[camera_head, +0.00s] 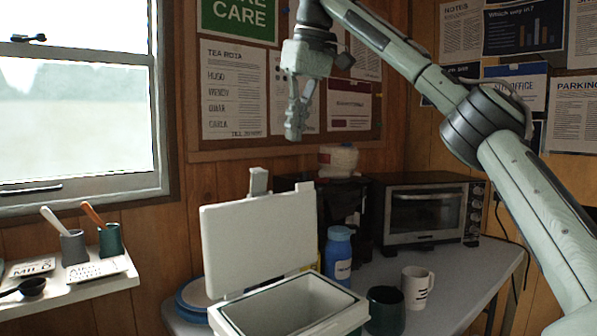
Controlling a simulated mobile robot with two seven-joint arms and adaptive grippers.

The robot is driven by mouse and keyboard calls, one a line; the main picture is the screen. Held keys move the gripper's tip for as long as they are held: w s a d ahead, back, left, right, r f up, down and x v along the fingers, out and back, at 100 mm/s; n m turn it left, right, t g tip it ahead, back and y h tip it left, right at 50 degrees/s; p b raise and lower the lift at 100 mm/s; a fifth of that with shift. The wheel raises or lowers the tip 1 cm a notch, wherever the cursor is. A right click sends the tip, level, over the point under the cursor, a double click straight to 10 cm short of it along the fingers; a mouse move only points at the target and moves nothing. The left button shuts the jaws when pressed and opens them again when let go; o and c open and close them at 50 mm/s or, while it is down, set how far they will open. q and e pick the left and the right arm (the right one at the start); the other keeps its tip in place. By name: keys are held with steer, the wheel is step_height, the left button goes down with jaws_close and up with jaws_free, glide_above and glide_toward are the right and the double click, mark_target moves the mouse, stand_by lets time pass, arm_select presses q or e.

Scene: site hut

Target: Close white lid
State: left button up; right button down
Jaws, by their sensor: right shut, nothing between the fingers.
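A small latch tab sticks up from the lid's top edge. The box's inside shows grey and looks empty in the part I can see. My right gripper (294,136) hangs above and behind the lid in the picture, fingers pointing down, shut and empty. It is apart from the lid. My left gripper is not in view.
A blue bottle (338,258), a dark green mug (385,312) and a white mug (417,287) stand right of the box. A toaster oven (425,212) is behind them. Blue-rimmed plates (190,297) lie left of the box. A shelf (75,284) holds cups at left.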

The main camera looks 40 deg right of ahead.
steer(key=f, duration=0.6)
steer(key=s+f, duration=0.1)
steer(key=f, duration=0.1)
steer(key=shift+d+f, duration=0.15)
steer(key=shift+f, duration=0.25)
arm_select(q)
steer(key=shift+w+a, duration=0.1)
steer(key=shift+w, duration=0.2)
arm_select(e)
steer(key=shift+s, duration=0.1)
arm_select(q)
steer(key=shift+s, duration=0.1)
arm_select(e)
steer(key=shift+f, duration=0.1)
